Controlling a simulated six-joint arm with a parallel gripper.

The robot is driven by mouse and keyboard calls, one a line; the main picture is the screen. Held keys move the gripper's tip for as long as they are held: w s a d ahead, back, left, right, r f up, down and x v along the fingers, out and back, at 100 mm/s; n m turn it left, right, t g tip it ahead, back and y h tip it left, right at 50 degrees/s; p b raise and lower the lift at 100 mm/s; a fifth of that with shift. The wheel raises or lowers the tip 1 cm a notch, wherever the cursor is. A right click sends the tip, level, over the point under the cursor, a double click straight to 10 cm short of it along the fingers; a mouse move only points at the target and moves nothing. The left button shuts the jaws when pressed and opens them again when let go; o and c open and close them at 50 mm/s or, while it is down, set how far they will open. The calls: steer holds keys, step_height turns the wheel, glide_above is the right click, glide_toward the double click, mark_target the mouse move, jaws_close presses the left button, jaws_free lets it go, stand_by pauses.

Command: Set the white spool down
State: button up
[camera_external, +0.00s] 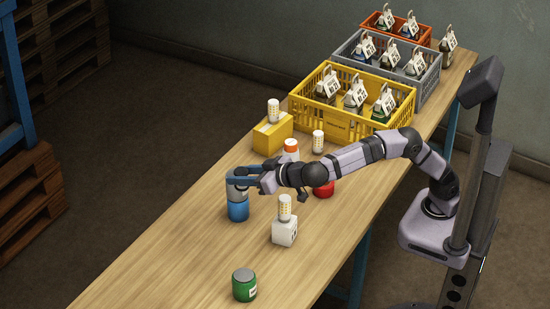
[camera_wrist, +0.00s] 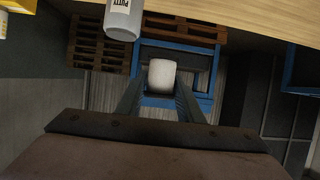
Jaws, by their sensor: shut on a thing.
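My gripper (camera_external: 232,176) reaches out to the left above the table, close over a blue can with a grey upper part (camera_external: 238,208). In the wrist view its two fingers (camera_wrist: 160,88) are shut on the white spool (camera_wrist: 162,75), a plain pale cylinder between the fingertips. In the external view I cannot clearly make out the held spool beside the fingers. A grey container with a "PUTTY" label (camera_wrist: 122,18) is at the top of the wrist view, apart from the spool.
A white block (camera_external: 285,232) carries a patterned cylinder; a green can (camera_external: 244,285) stands at the front. A yellow box (camera_external: 272,135), an orange-capped jar (camera_external: 291,150) and a red item (camera_external: 323,189) stand behind. A yellow crate (camera_external: 338,122) holds bottles. The left front tabletop is clear.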

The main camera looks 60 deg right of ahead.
steer(key=w+d+m+h+b, duration=0.25)
steer(key=d+m+h, duration=0.25)
steer(key=d, duration=1.7)
steer(key=shift+g, duration=0.4)
steer(key=shift+s+d+f, duration=0.1)
steer(key=shift+s+f, duration=0.1)
steer(key=shift+f, duration=3.35)
steer(key=shift+s+d+f, duration=0.1)
steer(key=shift+s+f, duration=0.05)
steer(key=shift+f, duration=3.4)
steer(key=shift+s+f, duration=0.2)
steer(key=shift+f, duration=3.35)
steer(key=shift+f+b, duration=0.15)
steer(key=shift+b, duration=0.3)
steer(key=o, duration=1)
steer(key=shift+o, duration=0.2)
